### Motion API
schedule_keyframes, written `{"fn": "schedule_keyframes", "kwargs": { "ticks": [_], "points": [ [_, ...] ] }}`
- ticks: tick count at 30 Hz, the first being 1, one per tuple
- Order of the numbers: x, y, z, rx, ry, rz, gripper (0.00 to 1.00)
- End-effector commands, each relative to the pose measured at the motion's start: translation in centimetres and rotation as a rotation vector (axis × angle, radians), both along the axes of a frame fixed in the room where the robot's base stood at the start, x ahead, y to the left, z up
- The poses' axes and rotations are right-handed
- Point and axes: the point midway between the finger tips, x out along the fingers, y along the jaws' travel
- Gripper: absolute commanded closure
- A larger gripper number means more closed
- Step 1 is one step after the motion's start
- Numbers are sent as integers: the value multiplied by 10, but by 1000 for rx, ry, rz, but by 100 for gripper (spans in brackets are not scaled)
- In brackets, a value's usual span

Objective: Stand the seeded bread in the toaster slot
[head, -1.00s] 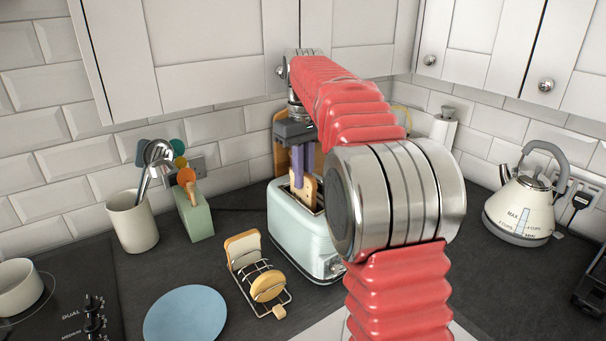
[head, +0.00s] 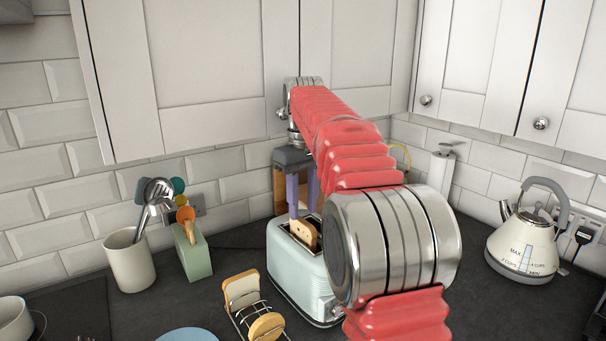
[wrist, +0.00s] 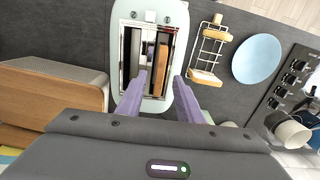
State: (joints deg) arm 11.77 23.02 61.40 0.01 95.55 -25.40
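A tan bread slice with a browner crust (head: 303,233) stands upright in a slot of the pale mint toaster (head: 290,268), its top showing above the opening. Seeds are too small to make out. In the wrist view the slice (wrist: 162,65) stands in the right-hand slot of the toaster (wrist: 116,14), and the left-hand slot looks empty. My gripper (head: 303,208) is above the toaster, pointing down. Its purple fingers are apart, one on each side of the slice, with gaps in the wrist view (wrist: 160,85). It holds nothing.
A wire rack (head: 240,318) with a pale slice (head: 241,287) and a round bread (head: 266,327) stands front left of the toaster. A wooden bread bin (wrist: 50,92) is close by. A green block (head: 193,257), utensil pot (head: 130,262) and kettle (head: 522,245) stand farther off.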

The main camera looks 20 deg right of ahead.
Motion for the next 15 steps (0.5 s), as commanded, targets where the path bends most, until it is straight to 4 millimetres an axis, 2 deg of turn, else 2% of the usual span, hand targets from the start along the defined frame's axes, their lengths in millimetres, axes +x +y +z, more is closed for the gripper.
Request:
{"fn": "schedule_keyframes", "kwargs": {
  "ticks": [6, 15],
  "points": [
    [1, 0, 27, -1, -2, 0, 67],
    [1, 0, 56, -1, -1, 0, 67]
  ]
}}
